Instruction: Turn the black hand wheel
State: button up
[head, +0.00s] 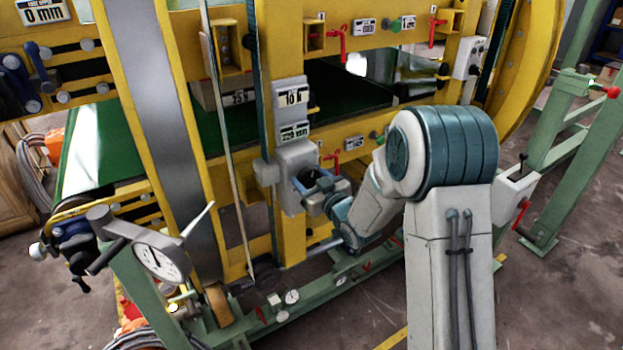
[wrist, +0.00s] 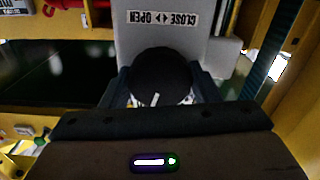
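The black hand wheel (wrist: 160,76) is round and dark, with a short pale mark low on its face. It sits on a grey housing below a "CLOSE / OPEN" label that appears upside down in the wrist view. My gripper (wrist: 161,85) has one dark blue finger on each side of the wheel. The fingertips are very close to its edges; whether they press on it is unclear. In the head view, my gripper (head: 318,180) is at the grey housing (head: 297,165) on the yellow post, and the wheel itself is hidden or too small to tell.
A long pale rod (head: 228,140) stands left of the housing. A small red handle (head: 331,160) sits just right of it. A green rail with gauges (head: 291,296) runs below. A large dial gauge (head: 157,262) stands at the front left.

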jog(key=shift+d, duration=0.1)
jog(key=shift+f+m+b, duration=0.1)
jog(key=shift+m+b, duration=0.3)
jog(key=shift+b, duration=0.15)
jog(key=shift+m+b, duration=0.3)
jog(key=m+b, duration=0.2)
jog(key=m, duration=0.1)
jog(key=m+b, duration=0.1)
jog(key=m, duration=0.2)
jog(key=shift+m, duration=1.9)
